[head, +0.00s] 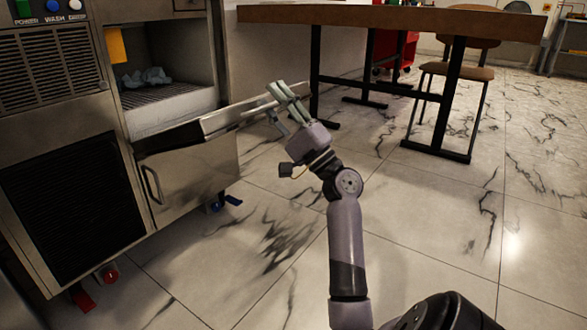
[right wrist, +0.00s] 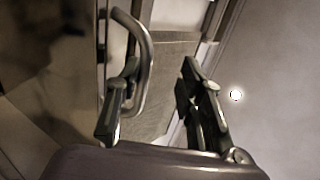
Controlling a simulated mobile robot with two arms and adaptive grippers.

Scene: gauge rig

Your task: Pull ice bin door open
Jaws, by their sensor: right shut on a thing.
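The ice bin door (head: 215,122) is a steel panel on the ice machine, tilted outward and seen nearly edge-on below the bin opening. My right gripper (head: 287,100) is at the door's outer right end, shut on its handle. In the right wrist view the curved metal handle (right wrist: 147,62) lies at the left finger. My right gripper's fingers (right wrist: 155,95) stand apart there; the exact contact is partly hidden. The bin opening (head: 165,80) shows blue-grey lumps inside. My left gripper is not in view.
A lower steel panel with a bar handle (head: 152,185) sits under the door. A table (head: 400,18) with dark legs stands behind, with a chair (head: 457,72) beside it. The marble-tiled floor right of the machine is clear.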

